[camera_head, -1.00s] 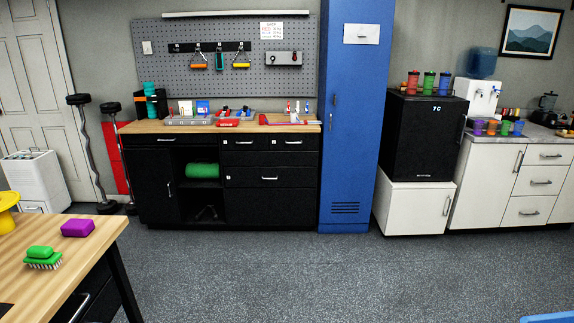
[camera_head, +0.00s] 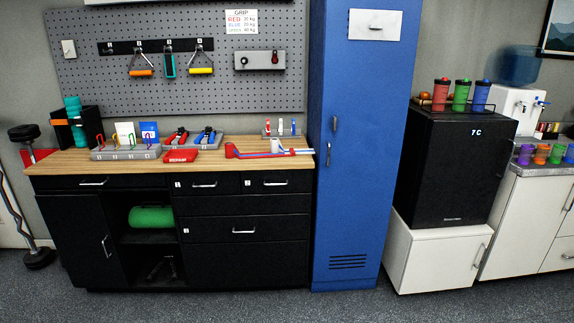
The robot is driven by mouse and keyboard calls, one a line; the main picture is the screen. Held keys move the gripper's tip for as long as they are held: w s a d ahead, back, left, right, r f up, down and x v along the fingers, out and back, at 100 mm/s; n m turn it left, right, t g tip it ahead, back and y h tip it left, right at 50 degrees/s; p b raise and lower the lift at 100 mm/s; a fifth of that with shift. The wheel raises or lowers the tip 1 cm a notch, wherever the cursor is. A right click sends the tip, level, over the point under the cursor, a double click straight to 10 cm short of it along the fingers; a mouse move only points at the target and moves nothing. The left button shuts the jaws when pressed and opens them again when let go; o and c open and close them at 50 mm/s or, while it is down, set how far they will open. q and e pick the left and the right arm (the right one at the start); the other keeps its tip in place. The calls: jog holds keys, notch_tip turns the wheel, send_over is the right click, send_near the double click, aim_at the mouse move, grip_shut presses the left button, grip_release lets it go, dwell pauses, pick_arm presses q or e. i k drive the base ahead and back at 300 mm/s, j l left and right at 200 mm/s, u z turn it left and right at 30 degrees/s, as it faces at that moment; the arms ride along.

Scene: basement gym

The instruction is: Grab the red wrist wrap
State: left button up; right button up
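No item can be told for certain as the red wrist wrap at this size. Red things lie on the wooden-topped black workbench (camera_head: 240,179). A small red-and-black item (camera_head: 177,137) sits at the grey organizer tray (camera_head: 125,154), beside a similar blue one (camera_head: 207,137). A red tray with white lettering (camera_head: 181,156) is in front of them. A red piece with a long blue-and-red bar (camera_head: 262,154) lies to the right near the bench edge. Neither of my grippers is in view.
A tall blue locker (camera_head: 362,150) stands right of the bench, then a black mini fridge (camera_head: 452,165) on a white cabinet (camera_head: 435,255). A green roll (camera_head: 151,217) lies in the bench's open shelf. The grey floor (camera_head: 230,305) in front is clear.

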aim_at(231, 151)
jog(key=i+l+u, duration=0.1)
jog(key=i, duration=0.3)
jog(key=i+l, duration=0.1)
jog(key=i, duration=0.35)
jog(key=u, duration=0.05)
